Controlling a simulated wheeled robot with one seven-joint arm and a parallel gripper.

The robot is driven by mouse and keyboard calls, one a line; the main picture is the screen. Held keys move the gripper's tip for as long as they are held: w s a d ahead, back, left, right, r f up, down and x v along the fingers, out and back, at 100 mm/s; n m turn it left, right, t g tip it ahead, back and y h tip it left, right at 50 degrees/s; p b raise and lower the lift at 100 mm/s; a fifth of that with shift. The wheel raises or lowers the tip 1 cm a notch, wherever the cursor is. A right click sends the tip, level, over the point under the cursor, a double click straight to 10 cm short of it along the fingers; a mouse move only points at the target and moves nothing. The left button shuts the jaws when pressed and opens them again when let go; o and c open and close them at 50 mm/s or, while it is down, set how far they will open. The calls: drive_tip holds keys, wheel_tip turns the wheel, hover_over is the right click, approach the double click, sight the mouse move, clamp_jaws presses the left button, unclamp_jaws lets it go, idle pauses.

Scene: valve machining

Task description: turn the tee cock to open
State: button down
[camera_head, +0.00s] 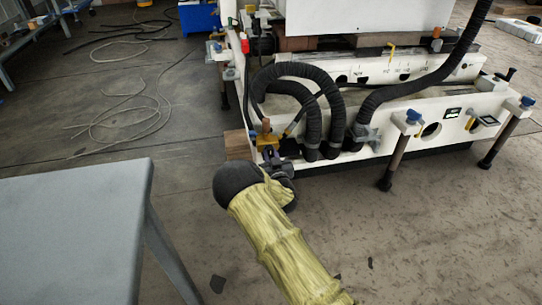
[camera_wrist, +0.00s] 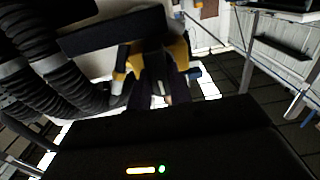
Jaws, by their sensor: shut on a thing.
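The tee cock (camera_head: 266,141) is a small brass-yellow fitting with an orange-brown upright part. It sits at the left front corner of the white machine base. My gripper (camera_head: 274,155) reaches it from the front, with its fingers against it. In the wrist view, brass-yellow parts of the tee cock (camera_wrist: 180,52) show on both sides of the dark fingers of my gripper (camera_wrist: 153,75). The gripper is shut on the tee cock. The fingers and wrist hide much of it, so I cannot tell its handle angle.
Thick black ribbed hoses (camera_head: 312,110) stand close to the right of the tee cock; they also show at left in the wrist view (camera_wrist: 50,65). A wooden block (camera_head: 238,145) is just left. A grey table (camera_head: 75,230) stands at front left. Cables (camera_head: 130,110) lie on the floor.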

drive_tip(key=shift+n+p, duration=0.3)
drive_tip(key=n+p, duration=0.2)
drive_tip(key=n, duration=0.1)
drive_tip(key=shift+r, duration=0.1)
drive_tip(key=n+p, duration=0.2)
drive_tip(key=n, duration=0.2)
drive_tip(key=shift+a+n+p, duration=0.1)
drive_tip(key=shift+n+p, duration=0.3)
drive_tip(key=n, duration=0.1)
drive_tip(key=n+p, duration=0.1)
drive_tip(key=n, duration=0.2)
drive_tip(key=shift+s+a+f+n+p, duration=0.1)
drive_tip(key=shift+f+n+p, duration=0.2)
drive_tip(key=n, duration=0.5)
drive_tip(key=shift+f+p, duration=0.2)
drive_tip(key=shift+p, duration=0.2)
drive_tip(key=c, duration=1.3)
unclamp_jaws()
